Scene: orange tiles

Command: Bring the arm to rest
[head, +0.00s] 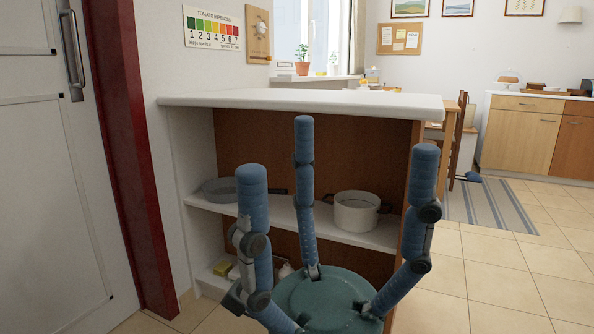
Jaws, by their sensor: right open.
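My right gripper (330,165) is in the lower middle of the head view, with three blue jointed fingers spread wide around a green palm. The fingers point up and nothing is between them. It appears in front of a shelf unit (365,132) with a white top; I cannot tell the exact gap. My left gripper is not in view. The rest of my right arm is hidden below the palm.
A white pot (356,212) and a grey pan (222,190) stand on the middle shelf. A white door (50,190) with a red frame is at left. Tiled floor (480,285) is clear at right.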

